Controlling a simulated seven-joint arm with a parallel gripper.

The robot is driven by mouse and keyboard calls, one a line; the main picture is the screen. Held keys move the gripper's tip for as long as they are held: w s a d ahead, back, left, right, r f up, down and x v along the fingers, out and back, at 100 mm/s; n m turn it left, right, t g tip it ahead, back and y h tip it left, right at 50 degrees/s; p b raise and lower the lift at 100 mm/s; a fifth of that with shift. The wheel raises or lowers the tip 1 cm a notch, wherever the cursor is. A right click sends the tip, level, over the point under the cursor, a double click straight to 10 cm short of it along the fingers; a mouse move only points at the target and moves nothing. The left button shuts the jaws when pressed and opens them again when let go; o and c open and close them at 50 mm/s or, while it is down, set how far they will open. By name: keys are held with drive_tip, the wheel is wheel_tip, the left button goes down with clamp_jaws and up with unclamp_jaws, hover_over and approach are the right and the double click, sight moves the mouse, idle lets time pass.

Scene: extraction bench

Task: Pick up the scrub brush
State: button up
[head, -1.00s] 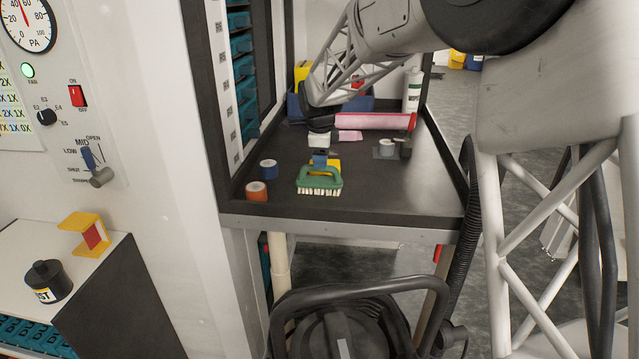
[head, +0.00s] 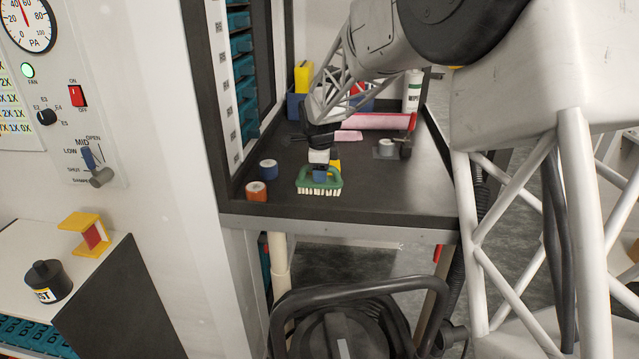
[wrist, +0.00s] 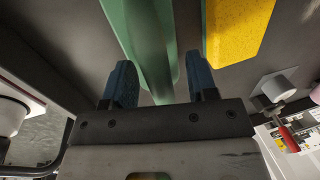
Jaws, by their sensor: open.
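The scrub brush (head: 304,182) has a green body and handle with pale bristles. It lies bristles down near the front of the dark bench top in the head view. My gripper (head: 320,175) is open and low over the brush, its blue fingers overlapping the handle in that view. In the wrist view the green brush handle (wrist: 152,45) runs between the two spread fingers of my gripper (wrist: 161,78). I cannot tell whether either finger touches it.
A yellow block (head: 335,165) sits close behind the brush, beside the right finger in the wrist view (wrist: 238,30). A blue roll (head: 268,170) and an orange roll (head: 256,191) stand to the left. The front right bench top is clear.

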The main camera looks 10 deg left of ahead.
drive_tip(key=shift+c, duration=0.3)
clamp_jaws()
drive_tip(key=shift+r, duration=0.1)
wheel_tip(320, 180, up, 28)
idle(0.9)
idle(0.4)
